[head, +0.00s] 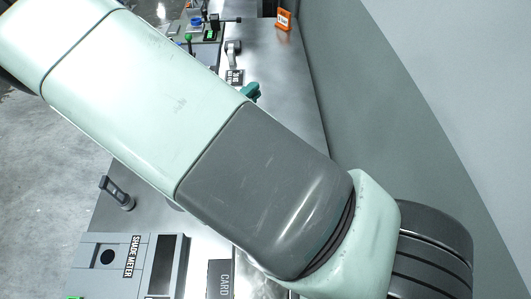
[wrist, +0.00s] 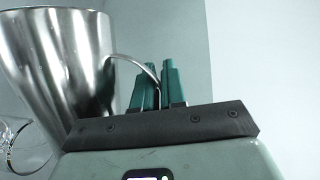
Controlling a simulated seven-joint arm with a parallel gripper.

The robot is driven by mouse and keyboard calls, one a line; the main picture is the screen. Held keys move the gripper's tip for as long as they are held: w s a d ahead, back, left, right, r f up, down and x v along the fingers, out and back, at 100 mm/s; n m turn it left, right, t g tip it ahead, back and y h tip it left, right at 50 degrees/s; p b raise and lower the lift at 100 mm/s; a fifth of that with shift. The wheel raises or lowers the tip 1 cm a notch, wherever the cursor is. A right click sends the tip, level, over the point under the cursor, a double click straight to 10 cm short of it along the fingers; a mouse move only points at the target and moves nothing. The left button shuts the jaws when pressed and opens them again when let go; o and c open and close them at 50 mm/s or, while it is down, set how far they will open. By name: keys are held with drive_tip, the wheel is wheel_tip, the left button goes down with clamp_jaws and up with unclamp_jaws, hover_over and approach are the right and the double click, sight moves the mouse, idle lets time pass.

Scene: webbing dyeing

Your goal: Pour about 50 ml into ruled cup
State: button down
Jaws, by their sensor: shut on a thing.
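In the wrist view a shiny steel jug (wrist: 62,60) fills the upper left. My gripper (wrist: 158,82) has teal fingers closed on the jug's thin curved handle (wrist: 130,62). Part of a clear glass vessel (wrist: 25,148) shows at the lower left edge, below the jug. It may be the ruled cup, but I see no marks on it. I see no liquid stream, and the inside of the jug is hidden. In the head view my arm covers the middle, and the jug and glass vessel are not seen.
In the head view a grey shade meter (head: 112,263) and a card box (head: 220,279) sit at the near end of the steel bench (head: 284,100). A dark lever (head: 117,193) stands at its left edge. Small devices and an orange sign (head: 283,20) are farther back. A wall runs along the right.

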drive_tip(key=shift+r, duration=0.1)
idle(0.5)
drive_tip(key=w+a+f+n, duration=0.1)
drive_tip(key=w+a+f+n+g, duration=0.1)
drive_tip(key=w, duration=0.1)
drive_tip(key=shift+w+a+f+n, duration=0.1)
drive_tip(key=shift+w+a+n, duration=0.1)
drive_tip(key=shift+w+n, duration=0.1)
drive_tip(key=shift+w+a+f+n+g, duration=0.25)
drive_tip(key=shift+f+n+g, duration=0.05)
drive_tip(key=shift+f+n, duration=0.2)
drive_tip(key=shift+w+a+f+n+g, duration=0.2)
drive_tip(key=shift+w+f+n+g, duration=0.1)
drive_tip(key=shift+f+n, duration=0.2)
idle(0.9)
drive_tip(key=w+a+f+n+g+h, duration=0.1)
drive_tip(key=w+a+f+n+g, duration=0.3)
drive_tip(key=w+f+n, duration=0.2)
drive_tip(key=shift+a+f+n, duration=0.15)
drive_tip(key=shift+a+n, duration=0.1)
drive_tip(key=shift+n, duration=0.45)
